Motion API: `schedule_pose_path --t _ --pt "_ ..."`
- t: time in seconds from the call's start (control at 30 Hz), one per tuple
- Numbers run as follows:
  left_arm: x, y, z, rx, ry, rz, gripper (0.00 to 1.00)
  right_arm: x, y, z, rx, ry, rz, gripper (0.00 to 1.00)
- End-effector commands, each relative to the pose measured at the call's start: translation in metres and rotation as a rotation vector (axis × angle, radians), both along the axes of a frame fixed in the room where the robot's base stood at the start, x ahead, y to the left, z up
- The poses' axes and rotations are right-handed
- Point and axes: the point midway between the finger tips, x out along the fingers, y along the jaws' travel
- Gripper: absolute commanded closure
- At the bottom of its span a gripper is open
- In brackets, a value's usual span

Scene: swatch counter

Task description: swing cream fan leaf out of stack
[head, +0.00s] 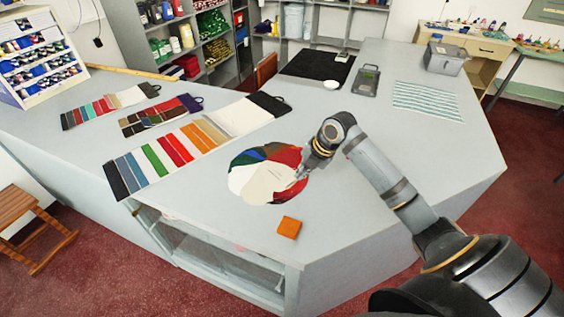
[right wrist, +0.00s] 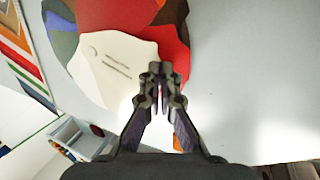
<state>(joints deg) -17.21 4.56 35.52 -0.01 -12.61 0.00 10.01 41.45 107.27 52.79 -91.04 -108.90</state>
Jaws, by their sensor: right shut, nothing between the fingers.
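The cream fan leaf (head: 262,184) lies on top of a round stack of coloured leaves on the grey counter. Red (head: 290,157), green, blue and brown leaves show behind it. In the right wrist view the cream leaf (right wrist: 113,62) has dark marks on it and the red leaf (right wrist: 174,45) lies beside it. My right gripper (head: 300,175) is shut and empty at the right edge of the cream leaf, over the red one. In the wrist view its fingertips (right wrist: 159,70) are together near that edge; I cannot tell whether they touch it. My left gripper is not in view.
An orange square (head: 289,228) lies near the counter's front edge. Striped swatch cards (head: 175,152) lie to the left. A black mat (head: 317,70), a dark grey device (head: 367,80) and a striped cloth (head: 428,101) lie farther back. The counter right of the stack is clear apart from my arm.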

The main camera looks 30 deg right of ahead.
Motion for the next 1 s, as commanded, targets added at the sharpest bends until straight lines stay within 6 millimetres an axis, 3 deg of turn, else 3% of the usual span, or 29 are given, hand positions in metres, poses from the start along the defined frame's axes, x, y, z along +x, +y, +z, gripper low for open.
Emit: schedule_pose_path --t 0.27,0.6,1.0 --pt "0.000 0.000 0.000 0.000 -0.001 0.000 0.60 0.000 0.000 -0.001 0.001 0.000 -0.002 1.00" --pt "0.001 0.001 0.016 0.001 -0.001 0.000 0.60 -0.010 0.021 0.000 0.002 0.000 -0.172 1.00" --pt "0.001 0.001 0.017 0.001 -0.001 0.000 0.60 -0.012 0.025 0.000 0.002 0.000 -0.208 1.00"
